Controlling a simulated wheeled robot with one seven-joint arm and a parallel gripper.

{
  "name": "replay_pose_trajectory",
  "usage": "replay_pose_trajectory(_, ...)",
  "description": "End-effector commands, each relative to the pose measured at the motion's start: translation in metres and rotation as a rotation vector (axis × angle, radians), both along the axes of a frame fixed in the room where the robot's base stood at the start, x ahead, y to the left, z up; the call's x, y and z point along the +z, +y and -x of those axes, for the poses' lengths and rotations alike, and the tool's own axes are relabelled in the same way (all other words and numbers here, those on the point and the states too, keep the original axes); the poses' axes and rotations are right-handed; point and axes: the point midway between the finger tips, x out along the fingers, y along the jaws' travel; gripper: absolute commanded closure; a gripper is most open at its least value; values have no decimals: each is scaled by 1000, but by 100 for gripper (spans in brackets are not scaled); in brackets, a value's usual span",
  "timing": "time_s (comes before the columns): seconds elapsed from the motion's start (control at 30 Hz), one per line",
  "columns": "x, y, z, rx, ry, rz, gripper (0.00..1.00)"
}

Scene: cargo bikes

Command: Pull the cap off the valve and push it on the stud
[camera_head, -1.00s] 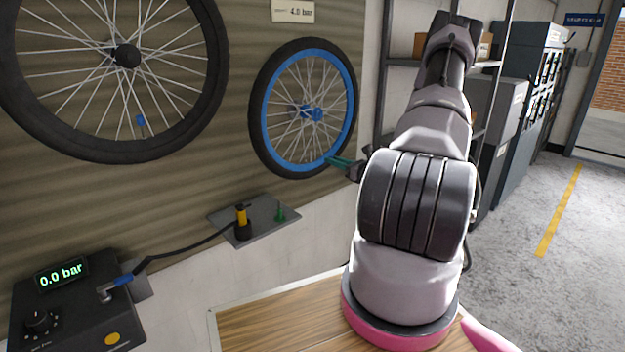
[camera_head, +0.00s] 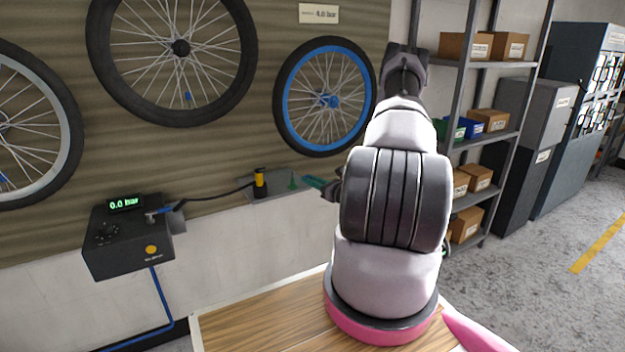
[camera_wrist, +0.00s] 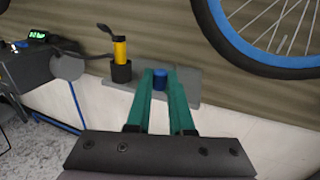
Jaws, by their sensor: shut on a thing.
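My gripper (camera_head: 308,181) is at the right end of the grey shelf plate (camera_head: 268,196), below the blue-rimmed wheel (camera_head: 288,125). In the wrist view its green fingers (camera_wrist: 161,76) are shut on a small blue cap (camera_wrist: 160,80) at their tips.
A yellow-and-black tool (camera_head: 260,183) stands on the plate left of the stud, with a hose to the black inflator box (camera_head: 128,243) reading 0.0 bar. A wooden bench top (camera_head: 260,325) lies below. Shelving with boxes (camera_head: 480,180) stands at the right.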

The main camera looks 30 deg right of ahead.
Motion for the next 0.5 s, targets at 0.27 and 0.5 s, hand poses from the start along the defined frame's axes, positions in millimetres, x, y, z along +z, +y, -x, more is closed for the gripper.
replay_pose_trajectory(0.27,1,2,-27,2,-2,2,100)
replay_pose_trajectory(0.5,1,2,-51,1,-2,2,100)
